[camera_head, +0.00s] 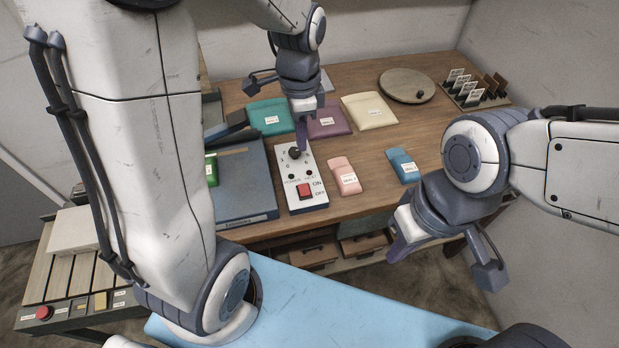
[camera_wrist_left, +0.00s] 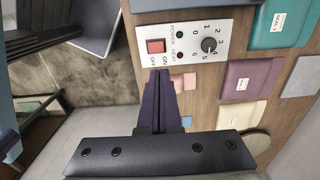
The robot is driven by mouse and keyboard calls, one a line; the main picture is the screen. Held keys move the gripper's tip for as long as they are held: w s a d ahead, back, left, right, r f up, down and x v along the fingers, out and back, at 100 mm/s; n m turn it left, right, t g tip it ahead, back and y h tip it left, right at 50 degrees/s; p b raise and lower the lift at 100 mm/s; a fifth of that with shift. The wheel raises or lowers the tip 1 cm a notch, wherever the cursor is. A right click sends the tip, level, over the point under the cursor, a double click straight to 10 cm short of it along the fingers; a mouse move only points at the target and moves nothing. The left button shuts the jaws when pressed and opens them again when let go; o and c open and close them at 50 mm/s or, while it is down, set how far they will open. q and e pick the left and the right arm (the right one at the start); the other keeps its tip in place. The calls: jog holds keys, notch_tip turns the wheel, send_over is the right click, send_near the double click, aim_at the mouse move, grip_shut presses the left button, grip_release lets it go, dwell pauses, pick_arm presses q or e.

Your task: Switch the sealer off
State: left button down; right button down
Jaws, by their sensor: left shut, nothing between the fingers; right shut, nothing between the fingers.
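The sealer (camera_head: 247,165) is a blue-grey flat machine on the wooden bench. Its white control panel (camera_head: 315,168) carries a black knob (camera_head: 294,153), two dark lamps and a red rocker switch (camera_head: 305,190) marked ON and OFF. The panel also shows in the left wrist view (camera_wrist_left: 190,25), with the red switch (camera_wrist_left: 155,46) just beyond my fingertips. Which way the switch is tipped I cannot tell. My left gripper (camera_head: 303,145) is shut and empty, above the panel by the knob in the head view. My right gripper (camera_head: 394,255) is shut and empty, right of the panel, above the bench's front.
Teal (camera_head: 270,118), purple (camera_head: 326,121) and cream (camera_head: 369,112) pouches lie behind the panel. Pink (camera_head: 344,176) and blue (camera_head: 402,166) packets lie to its right. A round board (camera_head: 406,84) and a card rack (camera_head: 474,88) stand further back.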

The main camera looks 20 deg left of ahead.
aim_at(302, 187)
pick_arm(q)
notch_tip(302, 187, down, 14)
jog(key=shift+s+p, duration=0.1)
jog(key=shift+p, duration=0.3)
pick_arm(e)
jog(key=shift+r, duration=0.4)
